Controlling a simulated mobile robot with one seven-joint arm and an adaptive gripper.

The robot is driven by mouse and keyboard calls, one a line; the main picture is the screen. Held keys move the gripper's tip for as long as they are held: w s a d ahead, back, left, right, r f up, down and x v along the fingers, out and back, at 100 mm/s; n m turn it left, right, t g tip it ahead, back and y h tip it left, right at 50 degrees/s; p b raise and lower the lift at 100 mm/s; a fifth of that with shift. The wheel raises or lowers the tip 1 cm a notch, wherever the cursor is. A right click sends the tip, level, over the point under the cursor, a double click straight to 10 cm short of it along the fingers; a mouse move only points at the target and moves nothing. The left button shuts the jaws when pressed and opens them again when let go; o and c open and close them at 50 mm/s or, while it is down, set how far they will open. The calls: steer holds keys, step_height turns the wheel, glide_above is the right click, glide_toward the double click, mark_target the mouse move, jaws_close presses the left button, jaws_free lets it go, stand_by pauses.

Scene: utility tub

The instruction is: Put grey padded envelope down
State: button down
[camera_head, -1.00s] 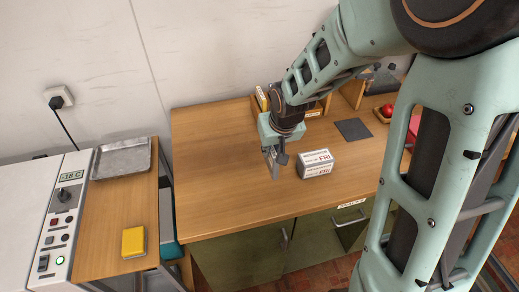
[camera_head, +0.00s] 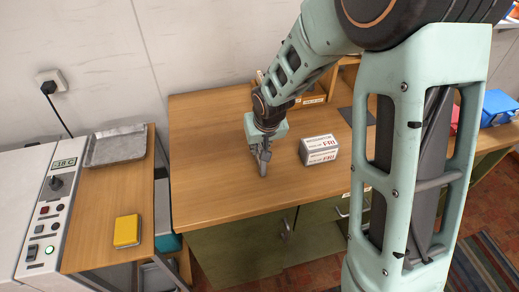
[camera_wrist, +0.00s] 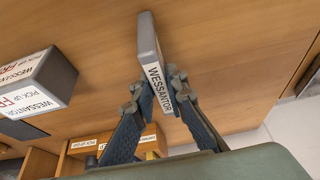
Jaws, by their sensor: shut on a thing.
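The grey padded envelope (camera_wrist: 147,40) is a thin grey piece with a white WESSANTOR label in the wrist view. My gripper (camera_wrist: 160,88) is shut on it, one finger on each side. In the head view my gripper (camera_head: 262,152) points down over the wooden desk (camera_head: 215,190), left of a white box. The envelope (camera_head: 264,168) is small there and partly hidden by the fingers. It is held on edge, close to the desktop; I cannot tell if it touches.
The white box with red lettering (camera_head: 319,150) stands right of my gripper. A wooden holder (camera_head: 312,99) is at the back. The desk's left part is clear. A side table at left bears a metal tray (camera_head: 117,147) and a yellow block (camera_head: 128,231).

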steer(key=shift+f+b, duration=0.15)
steer(key=shift+b, duration=0.15)
steer(key=c, duration=1.9)
jaws_free()
steer(key=shift+c, duration=0.2)
steer(key=shift+d+r+p, duration=0.1)
steer(key=shift+r+p, duration=0.2)
steer(key=shift+r, duration=0.4)
steer(key=v, duration=1.1)
steer(key=shift+s+p, duration=0.25)
steer(key=shift+p, duration=0.05)
steer(key=shift+f, duration=0.1)
